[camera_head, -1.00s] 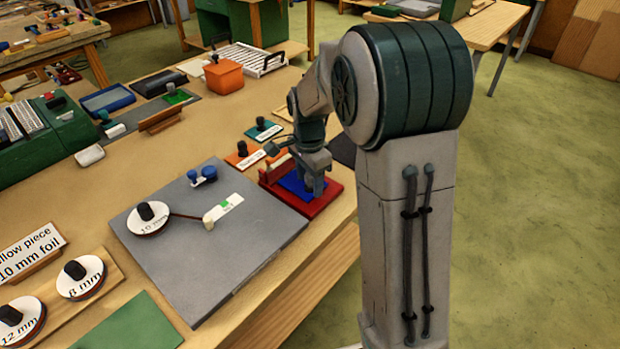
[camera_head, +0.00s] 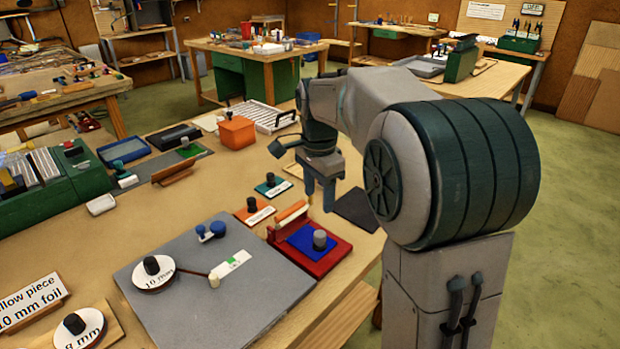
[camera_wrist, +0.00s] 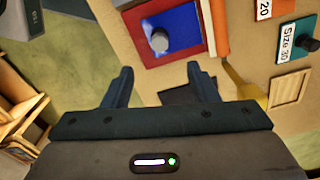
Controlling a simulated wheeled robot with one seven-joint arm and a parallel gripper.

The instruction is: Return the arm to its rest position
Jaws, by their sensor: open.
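My gripper (camera_head: 319,194) hangs above the bench's right edge, with its two fingers apart and nothing between them. In the wrist view my gripper (camera_wrist: 163,88) also shows open and empty. Below and in front of it is a red tray (camera_head: 330,260) with a blue piece (camera_head: 300,238) in it. A grey knob (camera_head: 320,240) stands upright on the blue piece, clear of my fingers. My arm reaches out over the bench, bent at the elbow.
A dark pad (camera_head: 357,209) lies near the bench edge. Open floor (camera_head: 570,220) lies to the right.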

